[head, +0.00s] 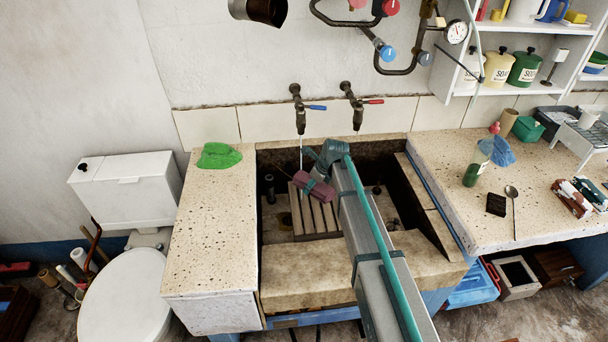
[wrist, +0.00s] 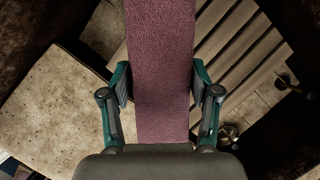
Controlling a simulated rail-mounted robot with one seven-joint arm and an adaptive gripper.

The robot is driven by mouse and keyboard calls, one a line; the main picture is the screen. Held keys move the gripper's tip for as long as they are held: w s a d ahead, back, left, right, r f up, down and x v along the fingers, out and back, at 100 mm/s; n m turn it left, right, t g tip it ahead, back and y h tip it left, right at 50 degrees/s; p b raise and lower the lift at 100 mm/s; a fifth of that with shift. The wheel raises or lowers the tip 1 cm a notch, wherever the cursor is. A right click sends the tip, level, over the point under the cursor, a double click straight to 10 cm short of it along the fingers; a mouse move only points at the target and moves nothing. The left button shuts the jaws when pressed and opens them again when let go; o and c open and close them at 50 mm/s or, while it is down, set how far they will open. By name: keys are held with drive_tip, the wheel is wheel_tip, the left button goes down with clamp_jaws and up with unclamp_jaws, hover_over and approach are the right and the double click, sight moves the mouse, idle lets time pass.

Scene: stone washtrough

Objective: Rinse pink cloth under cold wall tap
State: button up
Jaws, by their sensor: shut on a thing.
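The pink cloth (head: 308,183), dusky mauve-pink, is inside the stone trough (head: 210,235), above a slatted wooden rack (head: 318,220). My gripper (head: 322,187) is shut on it. In the wrist view the cloth (wrist: 160,40) runs as a strip between the two fingers of my gripper (wrist: 160,85). The blue-handled wall tap (head: 299,108) is behind the cloth. A thin pale stream falls from its spout, just behind or left of the cloth; I cannot tell whether it touches it.
A crumpled green cloth (head: 218,155) lies on the left ledge. Pipes with valves and a gauge (head: 456,32) are on the wall above. The right counter (head: 450,160) holds a blue-topped green bottle, spoon and boxes. A toilet (head: 125,285) stands at left.

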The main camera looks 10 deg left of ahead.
sight(317, 189)
drive_tip(key=shift+r, duration=0.1)
idle(0.3)
drive_tip(key=shift+s+d+r+p, duration=0.5)
drive_tip(key=shift+s+r, duration=0.15)
drive_tip(key=shift+s, duration=0.1)
drive_tip(key=shift+s+d+r+p, duration=0.35)
drive_tip(key=shift+s+r+p, duration=0.15)
drive_tip(key=shift+s+r, duration=0.2)
drive_tip(key=shift+s+d+r+p, duration=0.5)
drive_tip(key=shift+s+r, duration=0.1)
drive_tip(key=shift+s, duration=0.15)
